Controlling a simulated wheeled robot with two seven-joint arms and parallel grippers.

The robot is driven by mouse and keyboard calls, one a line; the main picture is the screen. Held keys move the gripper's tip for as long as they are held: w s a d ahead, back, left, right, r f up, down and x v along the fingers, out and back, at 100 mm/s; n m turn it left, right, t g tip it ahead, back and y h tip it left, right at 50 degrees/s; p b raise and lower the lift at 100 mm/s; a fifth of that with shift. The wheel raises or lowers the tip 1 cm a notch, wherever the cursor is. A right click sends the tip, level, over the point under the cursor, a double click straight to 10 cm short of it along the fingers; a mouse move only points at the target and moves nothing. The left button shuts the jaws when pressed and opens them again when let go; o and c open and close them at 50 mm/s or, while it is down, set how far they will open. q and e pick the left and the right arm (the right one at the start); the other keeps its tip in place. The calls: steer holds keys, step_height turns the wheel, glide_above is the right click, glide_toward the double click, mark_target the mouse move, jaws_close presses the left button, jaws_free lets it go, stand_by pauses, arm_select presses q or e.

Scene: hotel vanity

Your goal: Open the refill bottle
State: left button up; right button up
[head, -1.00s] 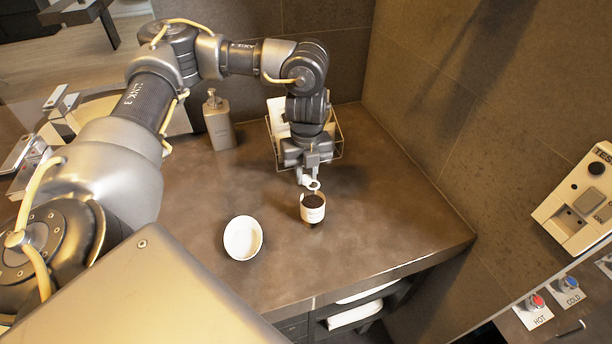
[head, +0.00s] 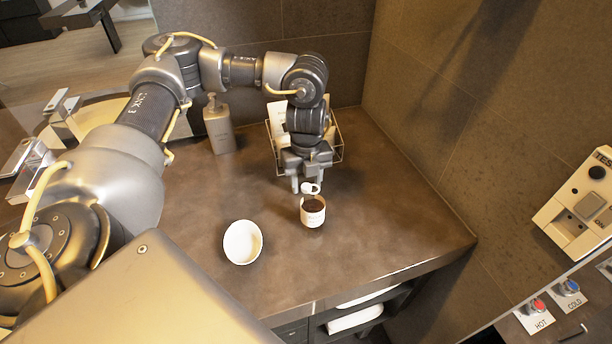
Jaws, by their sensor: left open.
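A small container (head: 313,216), with a white label and a dark round top or opening, stands upright on the counter; it is likely the refill bottle. A small white rounded piece (head: 311,188), like a cap, shows just behind its rim; I cannot tell whether it is joined to it. My left gripper (head: 307,184) points down just behind the container, its fingers open and apart on either side of the white piece. Contact with the piece is unclear. My right gripper is out of view.
A white bowl (head: 243,242) stands left of the container. A grey pump bottle (head: 219,130) stands at the back left, by the wall. A wire rack (head: 338,148) with white items is behind my gripper. The counter (head: 390,220) is clear on the right, up to the wall.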

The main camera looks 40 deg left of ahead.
mark_target(307, 186)
arm_select(q)
step_height(307, 186, up, 12)
steer(key=shift+r+p, duration=0.15)
steer(key=shift+p, duration=0.15)
stand_by(0.3)
